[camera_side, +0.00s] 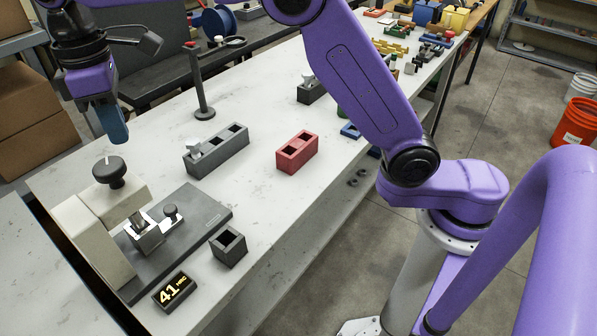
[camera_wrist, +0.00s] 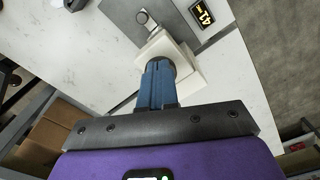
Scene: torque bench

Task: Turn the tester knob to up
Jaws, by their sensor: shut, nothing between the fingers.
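The tester is a cream block (camera_side: 105,222) on a grey plate (camera_side: 192,222); in the wrist view the block (camera_wrist: 185,66) shows around my fingers. Its black round knob (camera_side: 110,172) stands on top and bears a short white mark. In the wrist view my fingers hide most of the knob. My gripper (camera_side: 118,140) has blue fingers, shut and empty, above the knob and apart from it in the side view. In the wrist view the fingers (camera_wrist: 158,66) overlap the block. A small display (camera_side: 175,291) reads 41; it also shows in the wrist view (camera_wrist: 201,14).
A metal clamp with a small dark knob (camera_side: 170,212) sits on the plate. A grey box (camera_side: 228,247), a grey two-slot holder (camera_side: 216,150) and a red holder (camera_side: 297,152) stand on the white bench. A dark post (camera_side: 202,90) rises behind. Bare bench lies between them.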

